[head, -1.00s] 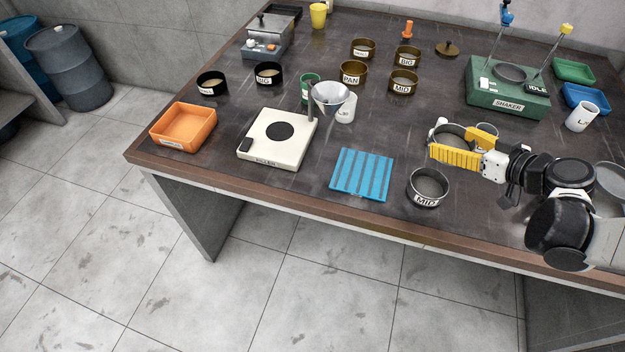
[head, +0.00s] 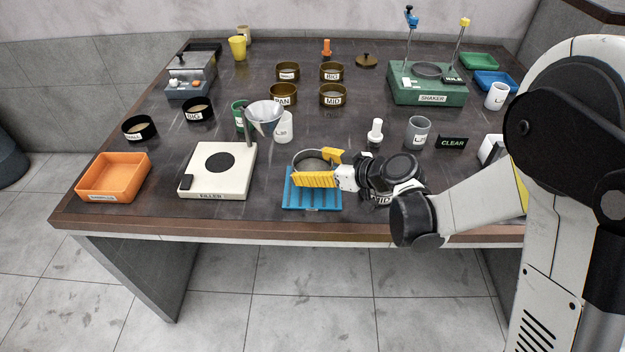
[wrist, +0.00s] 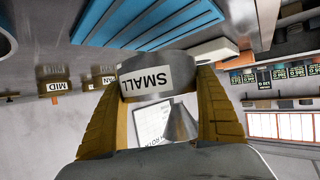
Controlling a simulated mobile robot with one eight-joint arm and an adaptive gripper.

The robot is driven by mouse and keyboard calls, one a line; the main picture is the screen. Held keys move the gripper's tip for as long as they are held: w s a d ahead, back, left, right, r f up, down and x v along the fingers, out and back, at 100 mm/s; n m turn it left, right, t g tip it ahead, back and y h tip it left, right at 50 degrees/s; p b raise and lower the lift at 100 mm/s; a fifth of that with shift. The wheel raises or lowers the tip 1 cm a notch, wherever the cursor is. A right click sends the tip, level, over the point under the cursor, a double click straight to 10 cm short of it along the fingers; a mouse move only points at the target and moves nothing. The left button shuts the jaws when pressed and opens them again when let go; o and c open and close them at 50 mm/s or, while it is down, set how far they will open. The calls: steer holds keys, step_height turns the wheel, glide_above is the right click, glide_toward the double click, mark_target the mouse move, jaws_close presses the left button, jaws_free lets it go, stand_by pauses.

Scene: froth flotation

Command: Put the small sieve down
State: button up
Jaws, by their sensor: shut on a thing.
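The small sieve (head: 304,159) is a grey metal ring; its white SMALL label (wrist: 147,80) reads upside down in the wrist view. My gripper (head: 312,169) has its yellow fingers shut on the sieve's sides. The sieve is over the back part of the blue ribbed mat (head: 312,203) near the table's front edge. The mat also shows in the wrist view (wrist: 150,22). I cannot tell whether the sieve touches the mat.
A white plate device (head: 232,182) with a funnel (head: 263,113) behind it stands left of the mat. An orange tray (head: 113,178) sits far left. The green shaker (head: 428,90) is at the back right.

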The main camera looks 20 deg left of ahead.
steer(key=shift+f+b, duration=0.95)
steer(key=shift+f, duration=0.95)
steer(key=shift+f, duration=0.15)
steer(key=o, duration=1.2)
steer(key=shift+c, duration=0.2)
steer(key=shift+r, duration=0.2)
steer(key=p+v, duration=0.3)
steer(key=v, duration=0.9)
steer(key=shift+d+f+p, duration=0.1)
steer(key=shift+p, duration=0.25)
steer(key=s+d+r+m+h, duration=0.3)
steer(key=s+d+m+h, duration=0.1)
steer(key=d, duration=0.4)
steer(key=s+d+r+m+t+h, duration=0.1)
steer(key=s+d+r+m+h, duration=0.2)
steer(key=s+d, duration=0.3)
steer(key=s+d+r+m+t+h, duration=0.1)
steer(key=s+d+r+m+h, duration=0.2)
steer(key=s+d+m, duration=0.3)
steer(key=d+h, duration=0.1)
steer(key=d, duration=0.4)
steer(key=shift+r+h, duration=0.2)
steer(key=shift+h, duration=0.1)
